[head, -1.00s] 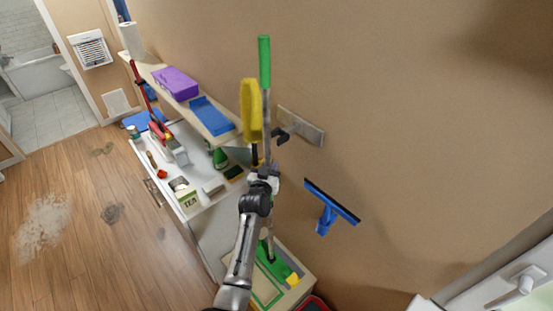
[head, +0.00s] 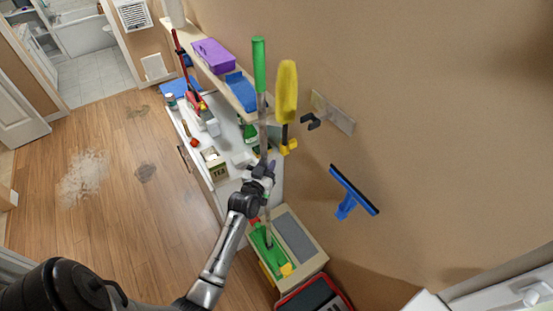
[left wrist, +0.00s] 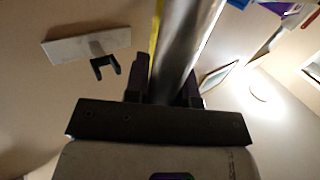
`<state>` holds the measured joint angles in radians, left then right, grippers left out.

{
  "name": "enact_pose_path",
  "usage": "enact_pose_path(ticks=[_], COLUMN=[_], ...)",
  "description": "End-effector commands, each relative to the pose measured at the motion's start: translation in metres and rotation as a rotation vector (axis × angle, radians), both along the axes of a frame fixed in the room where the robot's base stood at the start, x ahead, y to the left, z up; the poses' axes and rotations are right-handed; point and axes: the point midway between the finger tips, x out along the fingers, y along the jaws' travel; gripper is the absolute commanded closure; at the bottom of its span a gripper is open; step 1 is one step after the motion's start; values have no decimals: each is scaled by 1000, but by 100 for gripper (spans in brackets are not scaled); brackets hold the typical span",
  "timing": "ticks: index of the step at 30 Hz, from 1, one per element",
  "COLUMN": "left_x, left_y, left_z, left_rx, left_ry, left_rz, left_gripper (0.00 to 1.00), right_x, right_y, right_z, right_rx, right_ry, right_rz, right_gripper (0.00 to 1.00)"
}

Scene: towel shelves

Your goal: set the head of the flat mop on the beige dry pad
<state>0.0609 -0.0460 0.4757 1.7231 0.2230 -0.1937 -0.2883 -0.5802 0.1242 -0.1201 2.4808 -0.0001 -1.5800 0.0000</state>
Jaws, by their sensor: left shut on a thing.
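The flat mop stands nearly upright in the head view, with a green grip (head: 259,64), a metal pole (head: 262,115) and a green head (head: 266,253) at the bottom. My left gripper (head: 264,168) is shut around the pole at about mid-length. In the left wrist view the pole (left wrist: 186,40) runs up between the fingers (left wrist: 165,90). The head is over the left part of a beige-rimmed low unit (head: 309,263); whether it touches is unclear. A grey panel (head: 295,236) lies beside it. I cannot pick out the beige dry pad for certain. My right gripper is not seen.
A yellow duster (head: 287,88) is on the wall, right of the pole. A black hook (head: 311,121) and a blue squeegee (head: 350,194) are further right. Shelves with a purple box (head: 213,54) stand behind. A red-rimmed bin (head: 313,297) is in front. Wooden floor (head: 110,240) is open at left.

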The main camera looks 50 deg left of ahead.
Motion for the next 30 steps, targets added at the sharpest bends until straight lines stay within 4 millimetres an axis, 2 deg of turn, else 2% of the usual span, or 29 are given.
enact_pose_path(ticks=[30], left_x=[-129], left_y=[21], left_z=[2], left_rx=[4], left_ry=[-4], left_rz=[0], left_gripper=[100], right_x=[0], right_y=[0], right_z=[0], right_rx=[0], right_ry=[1], right_rz=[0], right_gripper=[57])
